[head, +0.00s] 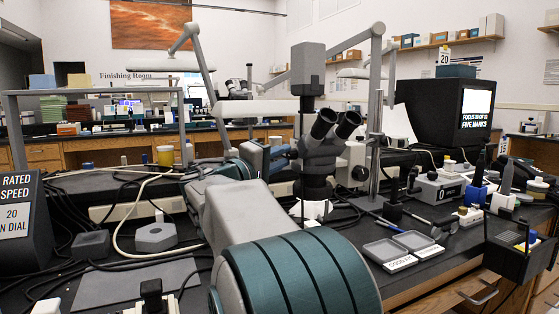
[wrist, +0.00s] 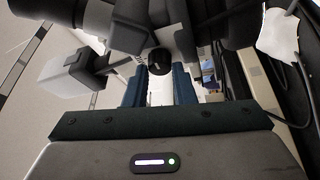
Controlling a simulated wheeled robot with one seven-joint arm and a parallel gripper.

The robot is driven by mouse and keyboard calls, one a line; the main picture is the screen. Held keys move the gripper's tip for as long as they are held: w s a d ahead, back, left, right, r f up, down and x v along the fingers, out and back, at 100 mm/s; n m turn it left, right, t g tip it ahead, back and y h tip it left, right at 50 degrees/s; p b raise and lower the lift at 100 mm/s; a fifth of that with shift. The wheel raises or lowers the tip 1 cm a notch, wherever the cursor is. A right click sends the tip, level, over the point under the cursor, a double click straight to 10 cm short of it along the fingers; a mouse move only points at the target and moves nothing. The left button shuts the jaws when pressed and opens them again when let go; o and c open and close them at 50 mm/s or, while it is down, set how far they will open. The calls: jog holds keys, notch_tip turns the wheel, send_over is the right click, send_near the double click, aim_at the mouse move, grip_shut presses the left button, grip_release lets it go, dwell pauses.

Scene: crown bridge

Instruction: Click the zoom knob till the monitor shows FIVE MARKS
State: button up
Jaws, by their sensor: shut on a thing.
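The zoom knob (wrist: 159,61) is a small black round knob with a pale index line, under the microscope body in the wrist view. My gripper (wrist: 159,73) is shut on it, with a dark teal finger at either side. In the head view the microscope (head: 325,140) stands mid-bench with two black eyepieces; the knob and my fingertips cannot be made out there. The monitor (head: 441,112) is a black box at the right. Its white screen (head: 476,105) carries a black caption whose lower line reads FIVE MARKS; the line above begins FOCUS, its figures hard to read.
A dark sign (head: 18,215) at the left reads RATED SPEED, 20 ON DIAL. Small open grey trays (head: 383,251) lie right of my arm. A control box (head: 437,187), tools and a black bin (head: 515,250) crowd the right. Loose cables cover the left bench.

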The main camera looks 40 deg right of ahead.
jog(key=o, duration=1)
jog(key=a+p, duration=0.1)
jog(key=a, duration=0.3)
jog(key=s+a+f, duration=0.1)
jog(key=a, duration=0.4)
jog(key=s+a+f+p, duration=0.1)
jog(key=a, duration=0.3)
jog(key=shift+a+p, duration=0.3)
